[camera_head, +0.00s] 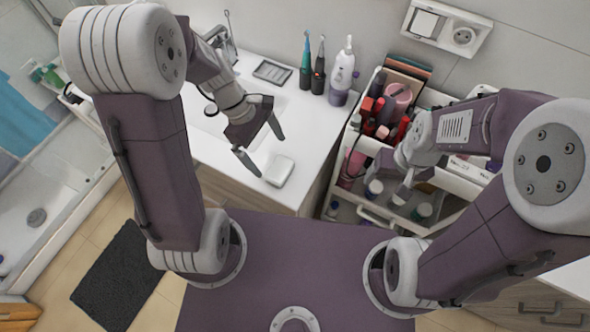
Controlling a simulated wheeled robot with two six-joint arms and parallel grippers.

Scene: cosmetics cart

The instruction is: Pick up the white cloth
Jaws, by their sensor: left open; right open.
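The white cloth (279,171), a small folded rounded pad, lies flat near the front edge of the white countertop (225,160). My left gripper (270,157) is open, with its fingers spread just above and left of the cloth. One fingertip is close to the cloth's left edge; I cannot tell whether it touches. Nothing is between its jaws. My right gripper (402,190) is open over the cosmetics cart, away from the cloth, and partly hidden by its own arm.
The cosmetics cart (430,187) holds several bottles and jars right of the counter. Two electric toothbrushes (312,75) and a white bottle (342,72) stand at the counter's back, beside a grey tray (272,71). A dark mat (117,277) lies on the floor.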

